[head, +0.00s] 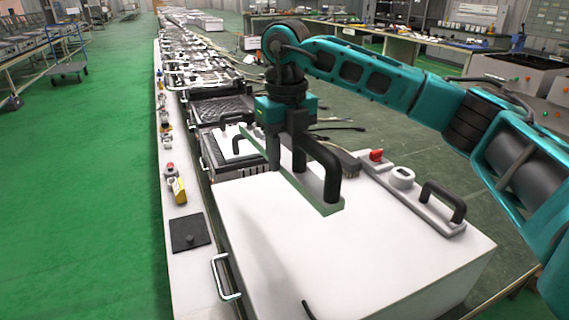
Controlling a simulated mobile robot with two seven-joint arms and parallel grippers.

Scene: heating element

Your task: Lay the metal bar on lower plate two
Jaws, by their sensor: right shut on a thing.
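My right gripper (286,165) comes down from the teal arm on the right. It is shut on the metal bar (316,194), a long flat grey-green strip with black handles on top. The bar runs from upper left to lower right, above or on the far part of a large white box top; I cannot tell whether it touches. The gripper hides the bar's middle. No plate is visibly labelled, so I cannot tell which is lower plate two. Beyond the gripper is a smaller unit with a white surface (229,148). My left gripper is not in view.
The large white box (290,255) fills the near middle. On its right edge are a grey strip with a black handle (443,201), a white round part (402,177) and a red knob (376,155). A narrow ledge with a black square pad (189,233) runs along the left.

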